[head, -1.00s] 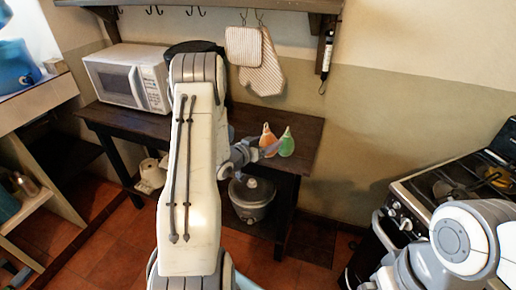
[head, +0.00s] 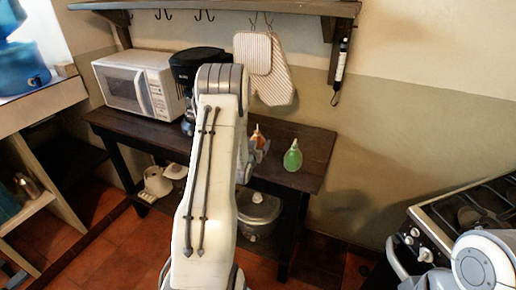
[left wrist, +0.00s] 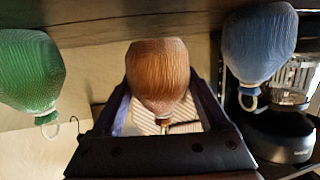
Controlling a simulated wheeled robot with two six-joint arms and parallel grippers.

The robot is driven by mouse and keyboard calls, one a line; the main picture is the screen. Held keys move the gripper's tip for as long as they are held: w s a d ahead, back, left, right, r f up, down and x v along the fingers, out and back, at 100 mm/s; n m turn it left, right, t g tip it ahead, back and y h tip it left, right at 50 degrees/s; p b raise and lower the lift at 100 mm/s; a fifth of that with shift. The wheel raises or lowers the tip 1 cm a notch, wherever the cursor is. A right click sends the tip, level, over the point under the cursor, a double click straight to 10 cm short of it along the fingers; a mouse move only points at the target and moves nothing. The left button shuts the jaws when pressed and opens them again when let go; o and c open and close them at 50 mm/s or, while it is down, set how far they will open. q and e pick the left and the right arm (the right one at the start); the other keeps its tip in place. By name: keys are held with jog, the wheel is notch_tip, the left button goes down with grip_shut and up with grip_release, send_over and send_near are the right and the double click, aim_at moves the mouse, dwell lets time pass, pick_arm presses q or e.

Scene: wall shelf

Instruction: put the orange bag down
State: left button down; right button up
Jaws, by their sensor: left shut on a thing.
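The orange bag (head: 258,137), small with a narrow tip, is at the front part of the dark wooden table (head: 312,140). My left gripper (head: 252,153) is shut on it; my left arm partly covers the gripper. In the left wrist view, which looks upside down, the orange bag (left wrist: 158,75) sits between the fingers, tip toward the gripper. I cannot tell whether its base touches the table. A green bag (head: 293,156) stands to its right on the table. A blue bag (left wrist: 260,45) is on its other side, hidden by my arm in the head view. My right gripper is out of view.
A black coffee maker (head: 190,72) and a white microwave (head: 136,84) stand at the back left of the table. Oven mitts (head: 270,75) hang on the wall above. A stove (head: 465,215) is at the right. Table right of the green bag is clear.

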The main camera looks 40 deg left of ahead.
pick_arm(q)
notch_tip(320, 180, down, 2)
jog(key=shift+w, duration=0.1)
jog(key=shift+f, duration=0.1)
grip_release()
jog(key=shift+f, duration=0.1)
jog(key=b+v, duration=0.1)
jog(key=v, duration=1.1)
jog(key=shift+b, duration=0.4)
